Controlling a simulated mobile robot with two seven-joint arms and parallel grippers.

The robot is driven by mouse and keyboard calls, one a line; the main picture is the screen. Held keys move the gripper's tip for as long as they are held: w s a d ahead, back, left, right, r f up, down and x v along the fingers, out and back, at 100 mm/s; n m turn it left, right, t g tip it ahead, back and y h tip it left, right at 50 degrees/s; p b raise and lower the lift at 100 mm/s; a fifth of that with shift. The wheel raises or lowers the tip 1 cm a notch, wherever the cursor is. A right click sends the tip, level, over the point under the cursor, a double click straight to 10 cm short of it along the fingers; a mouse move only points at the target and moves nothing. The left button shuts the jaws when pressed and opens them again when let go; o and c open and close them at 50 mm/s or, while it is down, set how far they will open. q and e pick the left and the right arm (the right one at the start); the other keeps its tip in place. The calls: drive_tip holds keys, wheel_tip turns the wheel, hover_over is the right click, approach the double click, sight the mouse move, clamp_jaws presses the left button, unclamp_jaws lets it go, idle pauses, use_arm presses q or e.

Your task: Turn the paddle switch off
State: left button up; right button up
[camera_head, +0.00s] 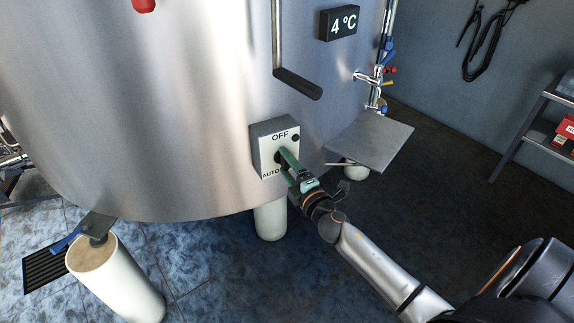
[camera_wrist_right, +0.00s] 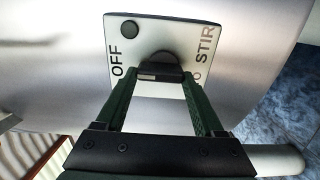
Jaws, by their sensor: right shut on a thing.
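The switch box (camera_head: 262,146) is a pale plate on the front of the steel tank, marked OFF at the top and AUTO at the bottom in the head view. In the right wrist view its plate (camera_wrist_right: 205,28) shows OFF, STIR and a round black button. The dark paddle (camera_wrist_right: 160,70) stands out from the plate, between the fingertips. My right gripper (camera_head: 285,161) is shut on the paddle, one green finger on each side; it also shows in the right wrist view (camera_wrist_right: 158,78). Its fingers partly hide the paddle and lower lettering. My left gripper is not in view.
The curved tank (camera_head: 160,110) fills the left and middle. A black handle (camera_head: 298,84) hangs above the box, and a grey plate (camera_head: 372,140) juts out at right. A white post (camera_head: 118,280) stands at lower left. A shelf (camera_head: 535,115) stands far right.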

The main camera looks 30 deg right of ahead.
idle(0.4)
drive_tip(key=o, duration=1.4)
use_arm(q)
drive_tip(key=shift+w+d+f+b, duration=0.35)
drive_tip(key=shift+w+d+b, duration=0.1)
drive_tip(key=shift+b, duration=0.4)
use_arm(e)
drive_tip(key=shift+s+a, duration=0.2)
drive_tip(key=shift+s, duration=1.9)
drive_tip(key=shift+s+a, duration=0.2)
drive_tip(key=shift+s, duration=1.85)
drive_tip(key=shift+s+a, duration=0.2)
drive_tip(key=shift+s, duration=1.9)
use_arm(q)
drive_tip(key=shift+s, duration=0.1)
